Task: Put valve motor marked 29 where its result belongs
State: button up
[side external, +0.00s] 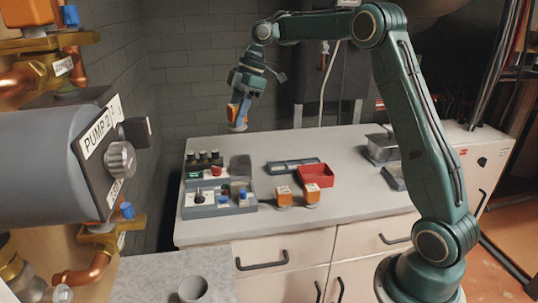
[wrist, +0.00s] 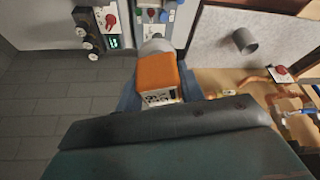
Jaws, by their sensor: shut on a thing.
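My gripper (side external: 241,104) is raised in the air above the back left of the counter. It is shut on an orange valve motor (side external: 234,114), which hangs below the fingers, clear of the counter. In the wrist view the held motor (wrist: 157,72) fills the space between the fingers. It has a white label on its near side, but I cannot read the number surely. Two more orange valve motors, one (side external: 284,196) beside the other (side external: 312,193), stand on the counter with labels too small to read.
A grey control box with blue knobs (side external: 220,199) and a darker instrument (side external: 204,162) stand on the counter's left. A red tray (side external: 315,175) lies mid-counter. At left are the pump marked PUMP 2 (side external: 50,160), copper pipes and a grey cup (side external: 193,288). The counter's front right is clear.

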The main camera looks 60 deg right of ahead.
jog(key=d+f, duration=1.6)
jog(key=d, duration=0.3)
jog(key=shift+s+d+f, duration=0.3)
jog(key=shift+f, duration=0.05)
jog(key=shift+f, duration=0.1)
jog(key=shift+f, duration=1.65)
jog(key=shift+f, duration=1.25)
jog(key=o, duration=1.2)
jog(key=shift+o, duration=0.2)
